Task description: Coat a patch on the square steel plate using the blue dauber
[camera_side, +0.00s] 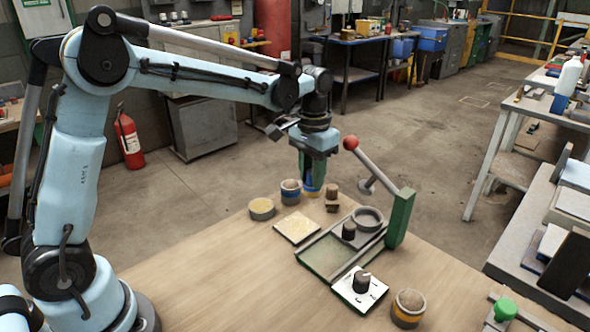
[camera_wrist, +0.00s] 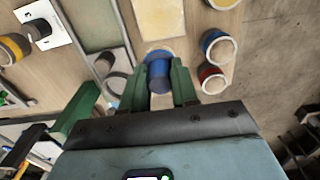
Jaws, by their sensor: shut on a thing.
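My gripper (camera_side: 313,172) is shut on the blue dauber (camera_side: 312,188), which points down above the far part of the table. In the wrist view the dauber (camera_wrist: 159,76) sits between the two green fingers. A pale square plate (camera_side: 298,227) with a yellowish face lies flat on the table, nearer the side camera than my gripper. The plate also shows at the top of the wrist view (camera_wrist: 160,16), apart from the dauber. I cannot tell if its yellowish face is a coating. What lies right under the dauber's tip is unclear.
A round tin (camera_side: 262,209) and a blue-banded pot (camera_side: 291,191) stand left of the dauber. Small brown pieces (camera_side: 333,190) stand to its right. A green-edged tray fixture (camera_side: 325,257) with a red-knobbed lever (camera_side: 352,143) stands right of the plate. The table's near left is clear.

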